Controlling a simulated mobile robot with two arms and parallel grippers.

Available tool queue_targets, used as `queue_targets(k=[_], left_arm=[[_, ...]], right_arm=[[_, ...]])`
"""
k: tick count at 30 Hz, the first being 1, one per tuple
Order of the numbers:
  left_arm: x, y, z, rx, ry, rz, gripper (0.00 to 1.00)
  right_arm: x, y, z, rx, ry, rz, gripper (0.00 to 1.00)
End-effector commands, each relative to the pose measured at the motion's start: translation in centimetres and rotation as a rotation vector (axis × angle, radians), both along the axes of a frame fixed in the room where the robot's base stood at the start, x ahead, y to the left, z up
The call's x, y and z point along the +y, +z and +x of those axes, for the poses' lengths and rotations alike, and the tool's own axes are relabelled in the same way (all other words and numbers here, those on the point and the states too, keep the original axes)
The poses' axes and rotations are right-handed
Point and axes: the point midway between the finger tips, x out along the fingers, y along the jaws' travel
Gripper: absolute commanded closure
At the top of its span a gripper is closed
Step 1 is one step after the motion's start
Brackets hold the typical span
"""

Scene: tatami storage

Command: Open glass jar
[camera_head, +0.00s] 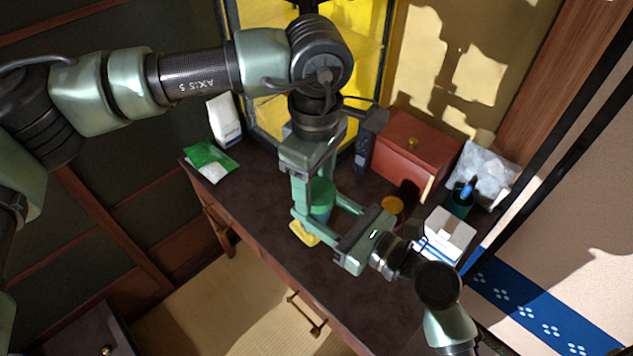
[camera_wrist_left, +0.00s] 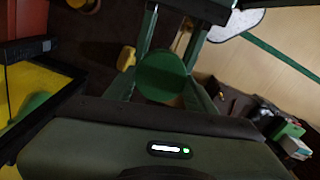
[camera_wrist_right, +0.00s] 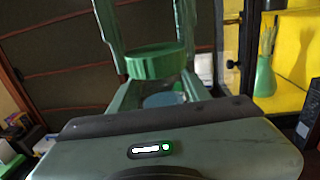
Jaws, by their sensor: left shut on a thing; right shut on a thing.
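The glass jar's round green lid (camera_head: 322,188) is between the fingers of my left gripper (camera_head: 316,186), which reaches down from above and is shut on it. The left wrist view shows the lid's top (camera_wrist_left: 162,76) between the two fingers. My right gripper (camera_head: 322,214) comes in from the lower right, low over the table, and is shut on the bluish glass jar body (camera_head: 319,213). The right wrist view shows the lid (camera_wrist_right: 155,63) above the jar body (camera_wrist_right: 165,100), which is mostly hidden by the gripper. I cannot tell if lid and body touch.
The dark table (camera_head: 265,225) is clear at front left. A yellow object (camera_head: 304,233) lies close to the jar. A red box (camera_head: 413,145), yellow disc (camera_head: 391,205), white box (camera_head: 448,233) and plastic bag (camera_head: 485,175) stand right. A green packet (camera_head: 207,157) and white carton (camera_head: 225,120) are back left.

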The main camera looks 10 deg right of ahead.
Motion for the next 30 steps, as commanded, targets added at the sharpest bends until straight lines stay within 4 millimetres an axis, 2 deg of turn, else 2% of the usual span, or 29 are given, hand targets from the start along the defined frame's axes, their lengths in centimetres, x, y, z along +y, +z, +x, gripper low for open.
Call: queue_targets(k=[2, 30], left_arm=[[-0.23, 0.18, 0.10, -0.007, 0.184, -0.015, 0.94], [0.46, 0.32, -0.58, -0.050, 2.485, -0.019, 0.94]], right_arm=[[0.49, 0.17, -0.27, -0.001, 0.015, 0.005, 1.00], [0.18, 0.04, -0.24, 0.003, 0.008, 0.003, 1.00]])
